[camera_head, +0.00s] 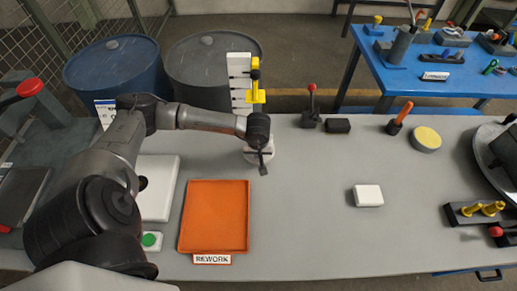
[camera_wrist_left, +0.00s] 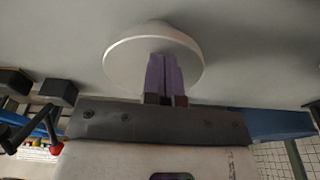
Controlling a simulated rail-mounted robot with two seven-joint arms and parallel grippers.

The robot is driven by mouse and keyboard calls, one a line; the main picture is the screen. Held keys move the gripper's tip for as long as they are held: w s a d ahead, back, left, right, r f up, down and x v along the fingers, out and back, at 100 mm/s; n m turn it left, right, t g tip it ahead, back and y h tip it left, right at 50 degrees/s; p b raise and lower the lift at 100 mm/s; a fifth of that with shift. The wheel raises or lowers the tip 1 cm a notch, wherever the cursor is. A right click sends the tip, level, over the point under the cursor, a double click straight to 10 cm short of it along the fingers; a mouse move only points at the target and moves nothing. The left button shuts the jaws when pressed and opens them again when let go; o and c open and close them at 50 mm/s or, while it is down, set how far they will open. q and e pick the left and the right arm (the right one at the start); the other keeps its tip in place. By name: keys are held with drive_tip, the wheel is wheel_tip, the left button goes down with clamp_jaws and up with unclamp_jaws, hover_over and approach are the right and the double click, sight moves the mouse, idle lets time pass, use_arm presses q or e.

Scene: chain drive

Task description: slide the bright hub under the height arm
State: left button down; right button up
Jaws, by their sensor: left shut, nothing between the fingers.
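The bright hub (camera_head: 248,155) is a pale round piece on the grey bench, partly hidden by my left gripper in the head view. In the left wrist view the hub (camera_wrist_left: 125,58) shows as a wide pale disc with a raised middle. My left gripper (camera_head: 264,168) is shut and empty. Its fingertips (camera_wrist_left: 164,60) overlap the hub's rim in the wrist view; I cannot tell if they touch. The height arm (camera_head: 256,96) is yellow, on a white upright (camera_head: 238,75) behind the hub; my arm hides the upright's foot. My right gripper is not in view.
An orange rework tray (camera_head: 214,216) lies in front of the hub, with a white plate (camera_head: 157,190) to its left. A white block (camera_head: 368,195) and a yellow-topped disc (camera_head: 426,138) stand to the right. The bench between hub and block is clear.

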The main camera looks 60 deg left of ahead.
use_arm(q)
drive_tip(key=shift+a, duration=0.15)
drive_tip(key=s+d, duration=0.1)
drive_tip(key=d, duration=0.2)
drive_tip(key=s+d, duration=0.2)
drive_tip(key=d, duration=0.1)
drive_tip(key=s+d, duration=0.2)
drive_tip(key=d, duration=0.1)
drive_tip(key=shift+s+d+r+b, duration=0.15)
drive_tip(key=shift+d+r+b, duration=0.15)
drive_tip(key=shift+d, duration=0.1)
drive_tip(key=c, duration=1.9)
unclamp_jaws()
